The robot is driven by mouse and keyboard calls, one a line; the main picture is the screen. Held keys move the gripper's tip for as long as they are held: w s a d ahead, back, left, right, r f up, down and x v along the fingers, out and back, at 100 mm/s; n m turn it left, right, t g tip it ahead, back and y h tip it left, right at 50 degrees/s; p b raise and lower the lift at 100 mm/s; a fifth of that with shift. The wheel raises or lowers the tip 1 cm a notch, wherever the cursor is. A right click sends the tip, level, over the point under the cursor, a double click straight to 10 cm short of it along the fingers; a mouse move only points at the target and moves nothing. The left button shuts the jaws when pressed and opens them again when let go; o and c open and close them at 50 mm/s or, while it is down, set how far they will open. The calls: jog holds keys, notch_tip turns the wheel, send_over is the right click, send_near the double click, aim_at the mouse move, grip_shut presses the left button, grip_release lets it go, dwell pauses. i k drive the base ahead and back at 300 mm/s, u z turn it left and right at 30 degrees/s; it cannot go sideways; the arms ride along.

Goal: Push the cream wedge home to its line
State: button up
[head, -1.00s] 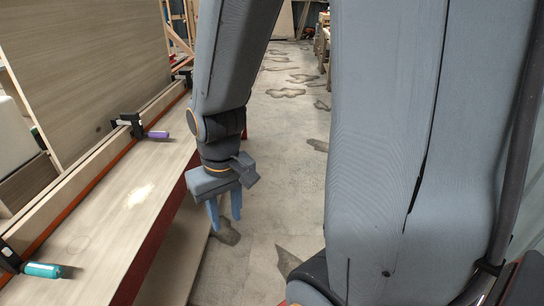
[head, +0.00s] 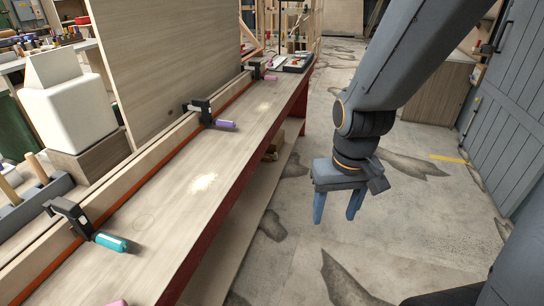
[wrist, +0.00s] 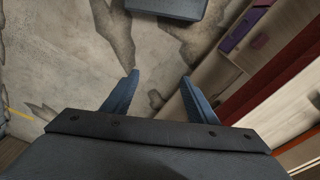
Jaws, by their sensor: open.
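I cannot make out a cream wedge or its line for certain in either view. My gripper (head: 335,212) is open and empty, pointing down over the floor to the right of the long workbench (head: 155,235). Its two fingers also show apart in the wrist view (wrist: 159,77), with bare floor between and beyond them.
A tall wooden panel (head: 170,55) rises behind the bench. A white block with a pointed top (head: 70,115) stands on a wooden box at the left. A dark tray (head: 299,63) lies at the bench's far end. The stained concrete floor (head: 290,262) around my gripper is clear.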

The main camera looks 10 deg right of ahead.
aim_at(274, 158)
jog(key=z, duration=0.2)
jog(key=i, duration=0.5)
jog(key=z, duration=0.65)
jog(key=i, duration=1.3)
jog(key=u, duration=0.3)
jog(key=i, duration=0.8)
jog(key=u, duration=0.4)
